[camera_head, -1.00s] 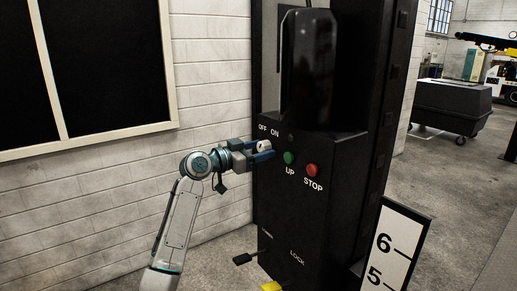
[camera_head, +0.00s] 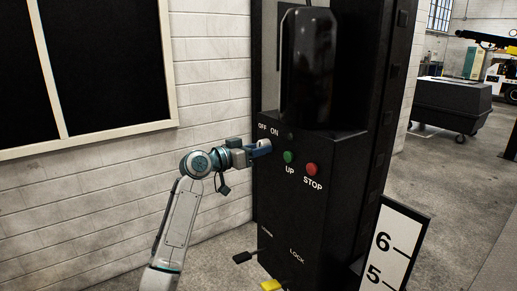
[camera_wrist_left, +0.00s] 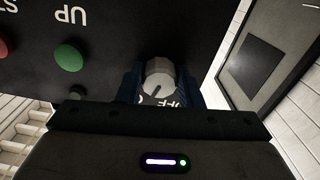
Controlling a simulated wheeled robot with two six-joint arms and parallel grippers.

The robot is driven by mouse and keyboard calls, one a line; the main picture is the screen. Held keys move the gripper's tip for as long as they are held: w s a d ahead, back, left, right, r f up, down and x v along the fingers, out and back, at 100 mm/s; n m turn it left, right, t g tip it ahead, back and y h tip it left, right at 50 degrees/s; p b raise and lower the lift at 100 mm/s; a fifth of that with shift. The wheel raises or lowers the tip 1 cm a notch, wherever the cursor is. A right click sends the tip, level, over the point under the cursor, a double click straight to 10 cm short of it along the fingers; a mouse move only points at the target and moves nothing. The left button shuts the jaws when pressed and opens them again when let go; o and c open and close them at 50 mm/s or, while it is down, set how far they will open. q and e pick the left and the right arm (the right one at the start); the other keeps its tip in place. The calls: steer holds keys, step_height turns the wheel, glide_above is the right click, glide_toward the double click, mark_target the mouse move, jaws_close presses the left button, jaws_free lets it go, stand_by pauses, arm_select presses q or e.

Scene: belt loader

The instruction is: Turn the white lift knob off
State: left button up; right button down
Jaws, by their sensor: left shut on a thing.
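The white lift knob (camera_wrist_left: 159,75) sits on the black control panel (camera_head: 330,160), under the OFF and ON labels. In the left wrist view it stands between my two blue fingers, with a dark pointer line on its face. In the head view only a pale bit of the knob (camera_head: 264,143) shows, mostly hidden by my fingers. My left gripper (camera_head: 262,148) is shut on the knob; it fills the lower part of the left wrist view (camera_wrist_left: 160,88). My right gripper is in neither view.
A green UP button (camera_head: 289,156) and a red STOP button (camera_head: 312,169) sit just right of the knob. A black lever (camera_head: 243,258) and a yellow part (camera_head: 270,285) are lower down. A brick wall (camera_head: 215,90) stands behind on the left.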

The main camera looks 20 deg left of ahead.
arm_select(q)
steer(key=n+p, duration=0.2)
steer(key=n, duration=0.2)
steer(key=n+p, duration=0.1)
steer(key=n, duration=0.4)
steer(key=shift+d+r+p, duration=0.15)
steer(key=shift+r+p, duration=0.05)
steer(key=shift+p, duration=0.2)
steer(key=shift+s, duration=0.1)
steer(key=o, duration=1)
steer(key=shift+f, duration=0.1)
